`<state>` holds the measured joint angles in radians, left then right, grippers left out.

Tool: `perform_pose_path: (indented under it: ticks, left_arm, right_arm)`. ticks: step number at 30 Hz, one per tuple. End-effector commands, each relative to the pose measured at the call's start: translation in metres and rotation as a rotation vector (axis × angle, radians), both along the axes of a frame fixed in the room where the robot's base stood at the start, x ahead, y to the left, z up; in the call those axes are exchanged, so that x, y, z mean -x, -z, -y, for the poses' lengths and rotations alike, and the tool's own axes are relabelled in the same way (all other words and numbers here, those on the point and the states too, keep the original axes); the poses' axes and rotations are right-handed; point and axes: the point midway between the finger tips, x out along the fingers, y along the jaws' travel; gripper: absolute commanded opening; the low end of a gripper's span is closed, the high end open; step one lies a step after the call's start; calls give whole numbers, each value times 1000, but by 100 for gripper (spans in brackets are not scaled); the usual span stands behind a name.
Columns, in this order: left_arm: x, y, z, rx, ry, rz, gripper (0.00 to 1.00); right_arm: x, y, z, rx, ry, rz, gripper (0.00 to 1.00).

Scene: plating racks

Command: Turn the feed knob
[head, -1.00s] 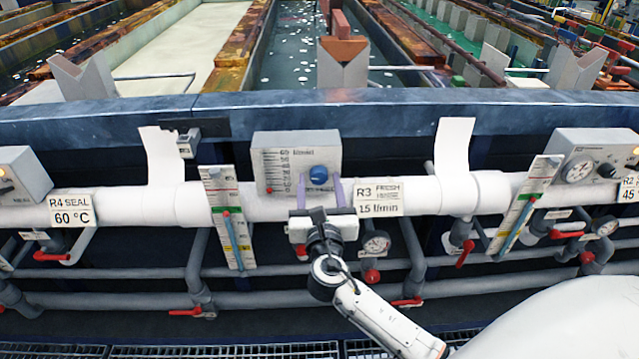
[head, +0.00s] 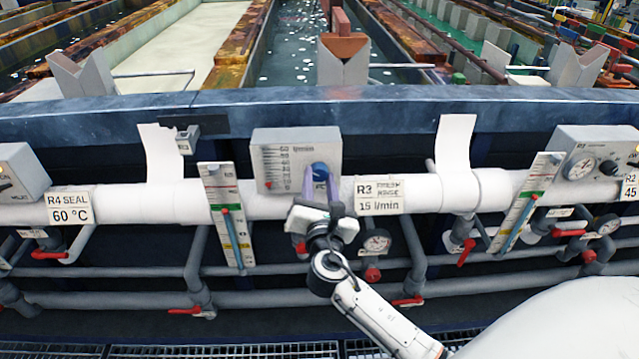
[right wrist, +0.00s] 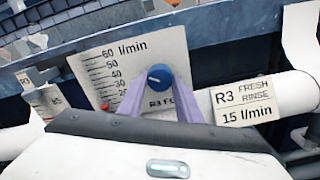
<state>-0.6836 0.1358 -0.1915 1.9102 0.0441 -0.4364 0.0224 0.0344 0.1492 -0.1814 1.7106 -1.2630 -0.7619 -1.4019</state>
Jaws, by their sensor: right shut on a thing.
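The blue feed knob (head: 320,171) sits on the lower right of a grey panel (head: 272,150) with a scale marked l/min. It also shows in the right wrist view (right wrist: 159,76), with a white mark on its face. My right gripper (head: 321,178) comes from below. Its two purple fingers are shut on the knob's sides, and the gripper body is rolled so the panel looks tilted in the right wrist view. A red marker (right wrist: 104,107) sits near the bottom of the scale. My left gripper is not in view.
A sign reading R3 fresh rinse 15 l/min (head: 379,195) is close to the right of my gripper. A white pipe (head: 420,194) runs behind. A round gauge (head: 376,243) and red-handled valves (head: 407,301) lie below. Tanks are behind the blue rail (head: 400,112).

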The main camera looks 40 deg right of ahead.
Motion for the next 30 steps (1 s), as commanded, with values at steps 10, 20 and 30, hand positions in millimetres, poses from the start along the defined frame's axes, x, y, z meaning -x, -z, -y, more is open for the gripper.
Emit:
perform_pose_path:
  ticks: [10,20,30]
  left_arm:
    - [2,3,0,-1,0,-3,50]
    - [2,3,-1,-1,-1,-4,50]
    - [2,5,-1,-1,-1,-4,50]
  right_arm:
    - [0,0,-1,-54,0,32,9]
    - [0,0,0,-52,0,31,50]
    - [21,2,-13,-54,-1,29,50]
